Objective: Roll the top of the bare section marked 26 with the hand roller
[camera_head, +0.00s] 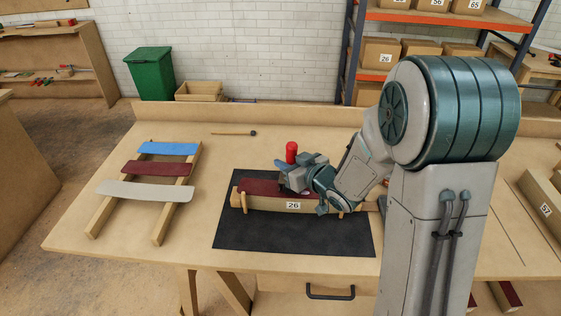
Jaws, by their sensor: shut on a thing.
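The section marked 26 (270,204) is a wooden block with a dark red top (258,187), lying on a black mat (240,239) on the workbench. A white label reading 26 is on its front face. The roller's lower end is hidden behind my gripper.
A wooden rack (164,222) on the left holds blue, dark red and pale grey curved strips. A thin stick with a dark head (236,133) lies behind the mat. A block marked 87 (545,207) is at the right edge. Bench space between rack and mat is clear.

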